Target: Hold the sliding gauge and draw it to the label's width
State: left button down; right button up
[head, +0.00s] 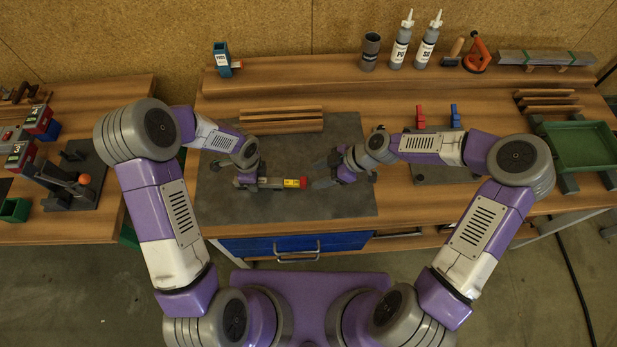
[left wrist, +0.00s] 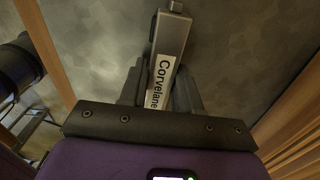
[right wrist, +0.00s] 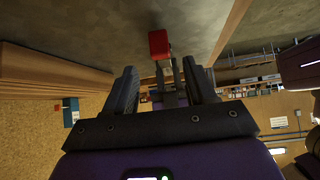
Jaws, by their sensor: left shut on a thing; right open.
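The sliding gauge (head: 272,183) is a grey bar with a yellow patch (head: 291,183) and a red end (head: 303,182), above the dark mat. My left gripper (head: 246,181) is shut on its left end. In the left wrist view the gauge's grey body (left wrist: 172,38), with a white label reading "Corvelane" (left wrist: 160,84), lies between the fingers. My right gripper (head: 322,182) is open, just right of the red end. In the right wrist view the red end (right wrist: 159,44) shows beyond the open fingers. I cannot tell how far the gauge is drawn.
The dark mat (head: 340,205) has free room in front. Wooden strips (head: 281,121) lie behind the grippers. A stand with red and blue clips (head: 436,172) is to the right, and a green tray (head: 578,147) is farther right. Bottles (head: 400,47) stand on the back shelf.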

jog(key=shift+v, duration=2.3)
pick_arm(q)
jog(key=c, duration=0.7)
grip_release()
jog(key=shift+r, duration=0.15)
